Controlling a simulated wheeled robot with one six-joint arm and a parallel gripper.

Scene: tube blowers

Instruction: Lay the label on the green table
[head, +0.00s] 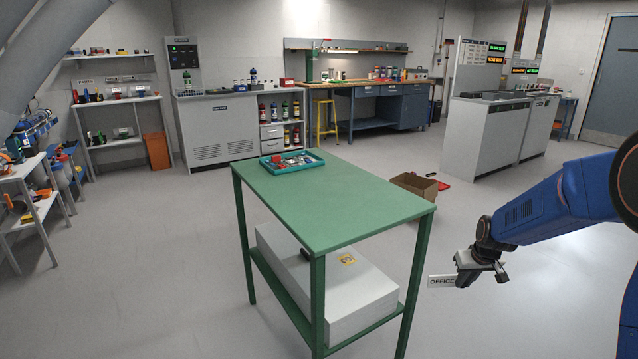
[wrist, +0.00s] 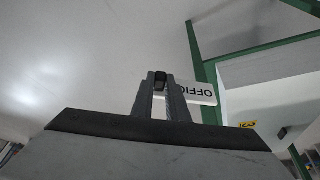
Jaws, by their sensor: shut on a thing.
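The label is a small white plate reading "OFFICE" (head: 441,281). My gripper (head: 468,279) is shut on one end of it and holds it in the air, to the right of the green table and below the level of its top. In the wrist view the label (wrist: 200,92) sticks out to the right of my gripper's fingers (wrist: 160,82), its lettering upside down. The green table (head: 350,205) stands in the middle of the head view. Its top is mostly bare, and its green frame (wrist: 208,75) shows in the wrist view.
A teal tray (head: 318,158) of small parts sits at the table's far left end. A grey box (head: 350,295) lies on the lower shelf. An open cardboard box (head: 413,185) and a red item (head: 443,186) are on the floor behind. The floor between arm and table is clear.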

